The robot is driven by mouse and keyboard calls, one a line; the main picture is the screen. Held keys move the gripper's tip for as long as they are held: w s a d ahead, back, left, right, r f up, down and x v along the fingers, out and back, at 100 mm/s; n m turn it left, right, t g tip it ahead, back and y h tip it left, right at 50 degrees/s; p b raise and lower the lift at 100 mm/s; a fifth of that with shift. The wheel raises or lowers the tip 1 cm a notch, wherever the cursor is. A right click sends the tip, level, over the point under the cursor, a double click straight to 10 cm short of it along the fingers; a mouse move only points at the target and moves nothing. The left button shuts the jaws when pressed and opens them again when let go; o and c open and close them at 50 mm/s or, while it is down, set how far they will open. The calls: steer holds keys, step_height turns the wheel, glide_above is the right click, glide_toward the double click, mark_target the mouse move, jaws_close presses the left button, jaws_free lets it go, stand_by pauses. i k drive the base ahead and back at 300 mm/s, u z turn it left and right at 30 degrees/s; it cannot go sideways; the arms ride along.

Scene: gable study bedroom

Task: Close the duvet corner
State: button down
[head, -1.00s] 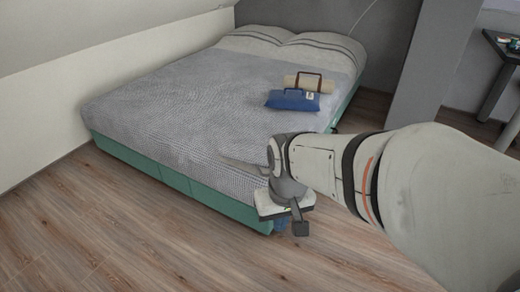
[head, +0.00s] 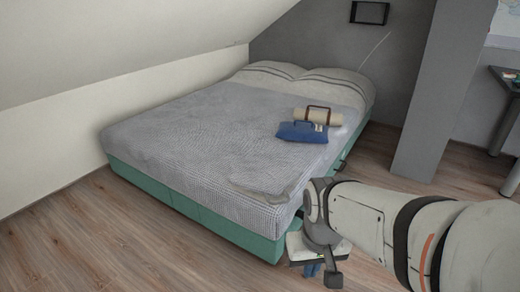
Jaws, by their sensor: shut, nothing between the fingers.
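The grey checked duvet (head: 190,145) covers the bed. Near its front right corner, a smoother grey patch that looks like a turned-back duvet corner (head: 262,188) lies on top, close to the right edge. My gripper (head: 318,268) is just right of the bed's near corner, low beside the green bed base (head: 235,232). It is shut and empty, apart from the folded patch. My wrist hides part of the bed's right side, and the fingertips show only in part.
A blue bag (head: 301,132) and a rolled beige item (head: 318,116) lie on the duvet's right side. Pale pillows (head: 270,75) are at the far end. A grey column (head: 425,100) and a dark table (head: 508,80) stand right. Wooden floor (head: 90,235) in front is clear.

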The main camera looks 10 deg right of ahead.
mark_target(274, 183)
steer(key=i, duration=0.9)
steer(key=u, duration=0.4)
